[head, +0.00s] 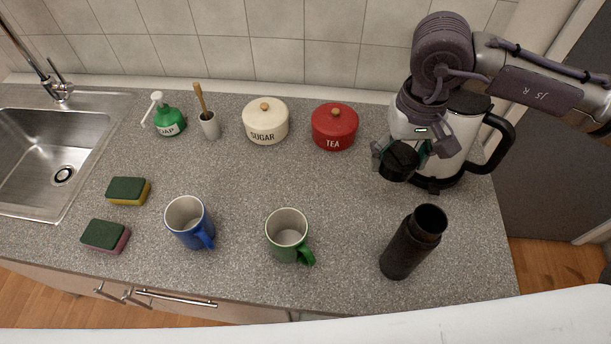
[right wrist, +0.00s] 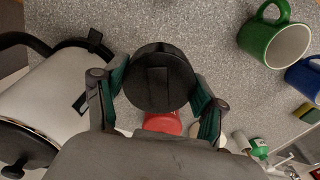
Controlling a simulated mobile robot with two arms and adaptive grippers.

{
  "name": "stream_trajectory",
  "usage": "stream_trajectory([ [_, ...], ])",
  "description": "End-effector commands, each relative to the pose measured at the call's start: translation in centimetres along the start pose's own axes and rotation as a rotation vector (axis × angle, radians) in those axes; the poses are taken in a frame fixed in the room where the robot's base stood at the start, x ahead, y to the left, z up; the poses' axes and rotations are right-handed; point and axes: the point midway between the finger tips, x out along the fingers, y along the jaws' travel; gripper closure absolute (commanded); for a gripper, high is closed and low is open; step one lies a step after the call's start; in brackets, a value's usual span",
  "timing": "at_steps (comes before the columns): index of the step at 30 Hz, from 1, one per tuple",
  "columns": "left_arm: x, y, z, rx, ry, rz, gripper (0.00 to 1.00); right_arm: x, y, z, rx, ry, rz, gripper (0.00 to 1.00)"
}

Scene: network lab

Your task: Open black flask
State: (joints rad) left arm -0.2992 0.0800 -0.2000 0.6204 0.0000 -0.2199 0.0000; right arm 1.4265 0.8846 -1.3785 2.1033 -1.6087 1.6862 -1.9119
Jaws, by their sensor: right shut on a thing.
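The black flask (head: 405,248) stands on the grey counter at the right front, its mouth uncovered. My right gripper (head: 402,158) is shut on the round black lid (head: 398,163) and holds it above the counter, behind the flask and in front of the kettle. In the right wrist view the lid (right wrist: 160,78) sits between the two fingers of the gripper (right wrist: 160,95). The flask does not show in the right wrist view. My left gripper is not in view.
A white kettle (head: 448,160) stands close behind the right gripper. A green mug (head: 284,240), a blue mug (head: 185,226), a red tea pot (head: 335,133) and a cream sugar pot (head: 265,125) stand to the left. The counter (head: 345,215) left of the flask is clear.

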Motion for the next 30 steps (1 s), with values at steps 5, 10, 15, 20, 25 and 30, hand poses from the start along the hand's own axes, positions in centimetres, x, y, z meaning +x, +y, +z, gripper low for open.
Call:
stream_trajectory([
  [5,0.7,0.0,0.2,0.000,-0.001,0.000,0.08,0.9,-1.3,0.0,0.058,-0.001,0.002,0.72],
  [10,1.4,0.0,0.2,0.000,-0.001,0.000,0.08,1.7,-2.7,-0.1,0.137,0.000,0.004,0.72],
  [15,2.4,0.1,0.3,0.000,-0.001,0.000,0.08,2.8,-4.8,0.0,0.247,-0.001,0.005,0.72],
  [20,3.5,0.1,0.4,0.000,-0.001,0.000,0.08,4.0,-7.2,0.2,0.373,0.001,0.002,0.72],
  [25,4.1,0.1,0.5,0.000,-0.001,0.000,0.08,4.8,-9.1,0.5,0.488,-0.001,0.001,0.72],
  [30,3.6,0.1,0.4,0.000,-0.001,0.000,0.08,5.3,-10.6,0.0,0.526,-0.003,0.000,0.72],
])
